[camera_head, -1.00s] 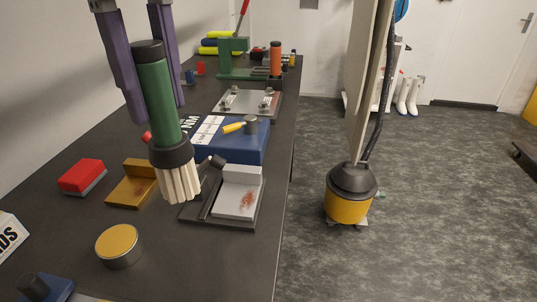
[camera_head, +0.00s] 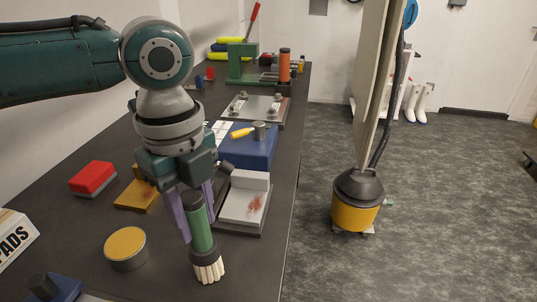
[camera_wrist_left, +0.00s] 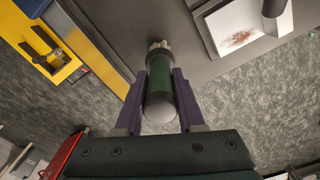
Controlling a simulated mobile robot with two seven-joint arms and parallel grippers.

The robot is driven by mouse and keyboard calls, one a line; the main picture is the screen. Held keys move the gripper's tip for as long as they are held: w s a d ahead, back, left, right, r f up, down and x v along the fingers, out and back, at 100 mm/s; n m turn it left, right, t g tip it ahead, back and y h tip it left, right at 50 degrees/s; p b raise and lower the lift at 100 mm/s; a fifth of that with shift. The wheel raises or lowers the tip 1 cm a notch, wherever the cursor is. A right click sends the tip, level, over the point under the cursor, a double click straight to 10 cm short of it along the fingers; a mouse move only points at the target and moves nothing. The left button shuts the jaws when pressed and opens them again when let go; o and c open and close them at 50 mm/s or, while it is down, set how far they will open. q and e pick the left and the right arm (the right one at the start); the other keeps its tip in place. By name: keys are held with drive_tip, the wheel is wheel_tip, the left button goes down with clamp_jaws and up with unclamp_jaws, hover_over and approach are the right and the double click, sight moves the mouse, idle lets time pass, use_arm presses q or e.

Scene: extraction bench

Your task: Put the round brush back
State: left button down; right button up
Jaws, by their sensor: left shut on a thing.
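The round brush has a green handle, a black collar and pale bristles. In the head view the brush (camera_head: 201,232) is upright with its bristles down, near the bench's right edge. My left gripper (camera_head: 197,205) is shut on its handle, a purple finger on each side. In the left wrist view the brush (camera_wrist_left: 160,88) lies between the two purple fingers of the gripper (camera_wrist_left: 160,95), bristles pointing away. Whether the bristles touch the bench I cannot tell. My right gripper is not in view.
A dark stand with a white, red-stained plate (camera_head: 244,206) is just behind the brush. A round yellow-topped tin (camera_head: 125,248), a red block (camera_head: 93,178) and an ochre block (camera_head: 138,196) lie to the left. A blue case (camera_head: 250,150) stands farther back.

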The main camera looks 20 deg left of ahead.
use_arm(q)
drive_tip(key=shift+f, duration=0.15)
drive_tip(key=c, duration=0.5)
unclamp_jaws()
